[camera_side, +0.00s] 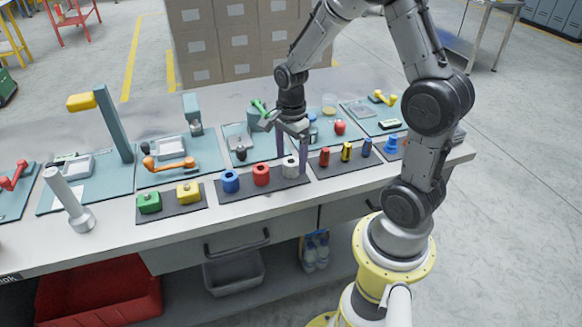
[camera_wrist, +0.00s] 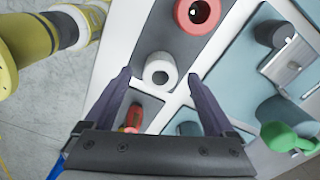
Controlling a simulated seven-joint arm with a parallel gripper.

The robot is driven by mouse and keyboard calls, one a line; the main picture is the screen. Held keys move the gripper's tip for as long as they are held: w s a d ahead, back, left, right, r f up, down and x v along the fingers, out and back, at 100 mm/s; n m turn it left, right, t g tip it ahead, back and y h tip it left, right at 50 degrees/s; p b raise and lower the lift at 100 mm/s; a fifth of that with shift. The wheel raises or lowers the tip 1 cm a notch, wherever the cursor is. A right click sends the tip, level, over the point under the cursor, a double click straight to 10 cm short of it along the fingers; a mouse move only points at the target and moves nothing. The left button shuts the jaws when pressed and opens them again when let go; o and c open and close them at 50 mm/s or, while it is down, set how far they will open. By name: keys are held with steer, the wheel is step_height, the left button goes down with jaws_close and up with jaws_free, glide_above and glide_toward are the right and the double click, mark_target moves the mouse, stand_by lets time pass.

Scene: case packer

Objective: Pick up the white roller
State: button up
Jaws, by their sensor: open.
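The white roller (camera_side: 290,168) stands upright on a dark mat near the bench's front edge, at the right end of a row with a red roller (camera_side: 261,175) and a blue roller (camera_side: 230,182). My gripper (camera_side: 292,158) is open, its two dark fingers pointing down around the white roller's place in the side view. In the wrist view the white roller (camera_wrist: 160,74) shows its top hole just beyond and between the fingertips of my gripper (camera_wrist: 160,75). The red roller (camera_wrist: 198,14) is above it in that view. No contact with the fingers shows.
Small red, yellow and blue pieces (camera_side: 346,152) stand on a mat to the right. Green and yellow blocks (camera_side: 150,202) sit to the left. A green-handled item (camera_wrist: 285,137) lies right in the wrist view. A grey post (camera_side: 65,195) stands at the front left.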

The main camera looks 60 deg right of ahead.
steer(key=shift+f, duration=1.35)
jaws_close()
steer(key=shift+r, duration=0.1)
